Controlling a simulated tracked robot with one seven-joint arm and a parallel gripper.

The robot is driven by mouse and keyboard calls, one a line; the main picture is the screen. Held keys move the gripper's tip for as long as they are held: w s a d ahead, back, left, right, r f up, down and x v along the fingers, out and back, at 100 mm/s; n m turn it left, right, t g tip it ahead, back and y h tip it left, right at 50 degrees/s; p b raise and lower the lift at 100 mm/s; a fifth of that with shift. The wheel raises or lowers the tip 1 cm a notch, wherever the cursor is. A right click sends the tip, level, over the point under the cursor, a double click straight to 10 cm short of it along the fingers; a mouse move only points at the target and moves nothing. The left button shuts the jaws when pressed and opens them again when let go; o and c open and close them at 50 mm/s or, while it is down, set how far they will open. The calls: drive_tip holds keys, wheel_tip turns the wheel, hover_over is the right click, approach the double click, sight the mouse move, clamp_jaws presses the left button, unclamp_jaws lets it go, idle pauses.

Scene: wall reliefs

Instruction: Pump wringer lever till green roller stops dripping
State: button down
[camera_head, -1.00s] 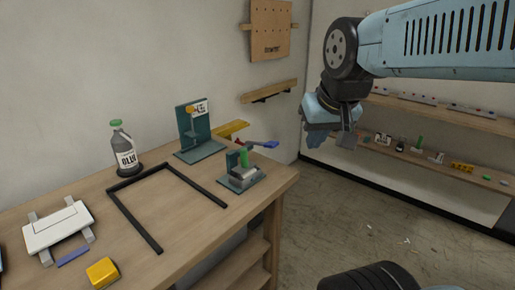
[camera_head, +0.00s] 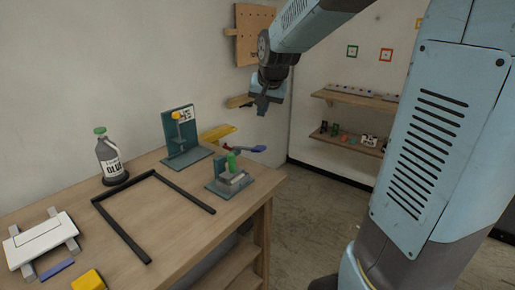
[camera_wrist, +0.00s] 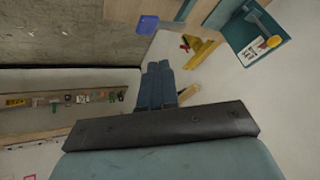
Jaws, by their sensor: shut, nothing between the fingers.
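The wringer (camera_head: 230,184) stands on the right end of the wooden workbench, a small grey-green device. Its upright green roller (camera_head: 232,161) shows on top. A lever with a blue grip (camera_head: 258,149) sticks out to the right behind it; the blue grip also shows at the top of the wrist view (camera_wrist: 147,24). No drips can be made out at this size. My gripper (camera_head: 262,106) is shut and empty, in the air above and beyond the wringer, apart from the lever. Its closed fingers also show in the wrist view (camera_wrist: 158,72).
A green stand (camera_head: 183,140) with a yellow knob and a yellow bracket (camera_head: 216,133) are left of the lever. Wall shelves (camera_head: 350,98) are at right.

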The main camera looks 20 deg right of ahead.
drive_tip(key=m, duration=0.2)
hover_over(258, 147)
drive_tip(key=w+a, duration=0.2)
wheel_tip(258, 147, down, 5)
drive_tip(key=shift+w+d+r, duration=0.1)
drive_tip(key=shift+d+r, duration=0.05)
drive_tip(key=shift+d, duration=0.1)
drive_tip(key=shift+s+d+f, duration=0.25)
drive_tip(key=shift+s+f, duration=0.05)
drive_tip(key=shift+f, duration=1.15)
drive_tip(key=shift+s+d+f, duration=0.2)
drive_tip(key=shift+s+f, duration=0.15)
drive_tip(key=shift+f, duration=1.05)
drive_tip(key=shift+s+d+f, duration=0.25)
drive_tip(key=shift+s+f, duration=0.05)
drive_tip(key=shift+f, duration=1.15)
drive_tip(key=shift+s+f, duration=0.2)
drive_tip(key=shift+f, duration=0.1)
